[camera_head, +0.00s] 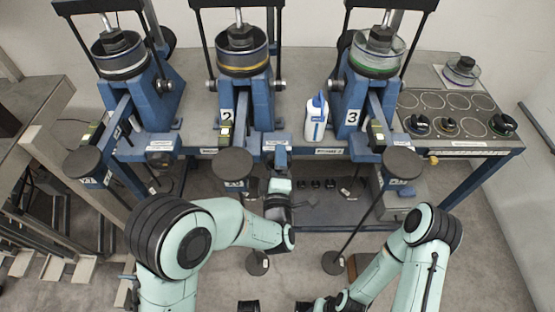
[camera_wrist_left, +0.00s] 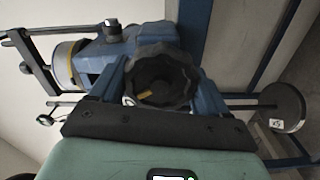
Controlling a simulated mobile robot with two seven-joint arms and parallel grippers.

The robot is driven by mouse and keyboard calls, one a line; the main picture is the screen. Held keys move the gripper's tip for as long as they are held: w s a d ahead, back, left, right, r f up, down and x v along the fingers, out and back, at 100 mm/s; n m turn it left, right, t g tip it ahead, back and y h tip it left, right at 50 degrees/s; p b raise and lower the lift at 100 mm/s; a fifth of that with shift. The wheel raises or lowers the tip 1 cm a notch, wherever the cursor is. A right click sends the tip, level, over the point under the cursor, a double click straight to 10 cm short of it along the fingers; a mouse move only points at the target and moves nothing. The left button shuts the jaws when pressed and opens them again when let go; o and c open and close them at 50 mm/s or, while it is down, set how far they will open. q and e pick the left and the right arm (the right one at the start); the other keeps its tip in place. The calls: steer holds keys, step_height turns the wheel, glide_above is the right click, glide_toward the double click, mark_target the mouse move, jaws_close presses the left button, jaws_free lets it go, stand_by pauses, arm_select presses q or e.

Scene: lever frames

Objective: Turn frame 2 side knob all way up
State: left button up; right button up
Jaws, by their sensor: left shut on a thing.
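Frame 2 (camera_head: 256,98) is the middle blue lever frame, with a "2" label on its front and a yellow-banded cup on top. My left gripper (camera_head: 281,157) is at the bench's front edge, just right of frame 2's lever and round plate (camera_head: 233,164). In the left wrist view, the black lobed knob (camera_wrist_left: 162,80) with a yellow mark sits between the blue fingers of my left gripper (camera_wrist_left: 160,88), which are shut on it. The knob is hidden in the head view. My right gripper (camera_head: 318,305) is low at the bottom edge, partly cut off.
Frame 1 (camera_head: 150,97) stands to the left and frame 3 (camera_head: 368,95) to the right. A white bottle (camera_head: 316,119) stands between frames 2 and 3. A tray with ring places (camera_head: 447,113) holds several small dark items at the right. Hanging rods with round plates fill the bench front.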

arm_select(q)
steer(key=shift+d+r+m, duration=0.1)
steer(key=shift+d+m, duration=0.1)
steer(key=shift+m, duration=0.6)
steer(key=o, duration=1.4)
steer(key=shift+w, duration=0.1)
steer(key=s+b, duration=0.2)
steer(key=s, duration=0.4)
steer(key=shift+a+b, duration=0.15)
steer(key=shift+b, duration=0.2)
